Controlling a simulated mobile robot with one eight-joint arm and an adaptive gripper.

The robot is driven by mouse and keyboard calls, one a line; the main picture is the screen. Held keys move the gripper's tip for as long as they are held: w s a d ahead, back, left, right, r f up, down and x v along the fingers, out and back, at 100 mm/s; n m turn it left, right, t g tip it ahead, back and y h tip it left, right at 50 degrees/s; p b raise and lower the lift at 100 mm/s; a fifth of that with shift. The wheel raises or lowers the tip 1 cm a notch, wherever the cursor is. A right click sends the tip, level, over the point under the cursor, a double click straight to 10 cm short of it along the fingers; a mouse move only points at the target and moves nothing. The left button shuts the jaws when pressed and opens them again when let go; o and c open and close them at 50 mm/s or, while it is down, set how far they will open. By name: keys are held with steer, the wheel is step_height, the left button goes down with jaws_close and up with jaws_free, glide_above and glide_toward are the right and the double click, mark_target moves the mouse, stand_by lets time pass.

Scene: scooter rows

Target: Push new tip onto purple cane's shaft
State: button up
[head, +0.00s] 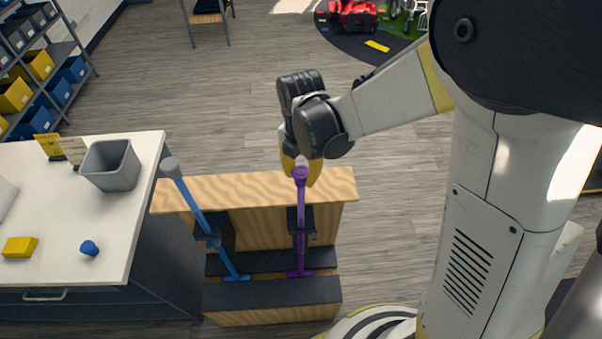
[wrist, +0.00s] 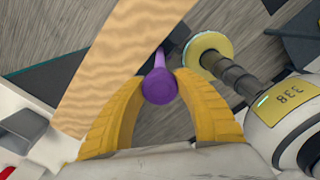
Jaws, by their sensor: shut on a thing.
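The purple cane (head: 301,232) stands upside down and nearly upright in the wooden rack, its handle end low and its shaft pointing up. A round purple tip (head: 300,173) is at the top of the shaft, in line with it; the wrist view shows the tip (wrist: 159,86) end-on. My gripper (head: 301,165) is above the rack, pointing down, with its yellow fingers shut on the purple tip; they also show in the wrist view (wrist: 160,90). The tip touches or nearly touches the shaft; how far it sits on it I cannot tell.
A blue cane (head: 203,218) with a grey tip leans in the same rack (head: 240,190), to the left. The white-topped counter (head: 50,205) at left holds a grey bin (head: 110,166), a small blue tip (head: 89,248) and a yellow block (head: 19,247). Floor behind the rack is clear.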

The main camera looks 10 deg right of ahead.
steer(key=shift+f+b, duration=0.5)
stand_by(0.5)
steer(key=o, duration=1.2)
steer(key=shift+o, duration=0.4)
steer(key=o, duration=0.7)
steer(key=shift+o, duration=0.2)
steer(key=shift+r, duration=0.1)
steer(key=shift+r+p, duration=2.9)
steer(key=shift+r, duration=1.55)
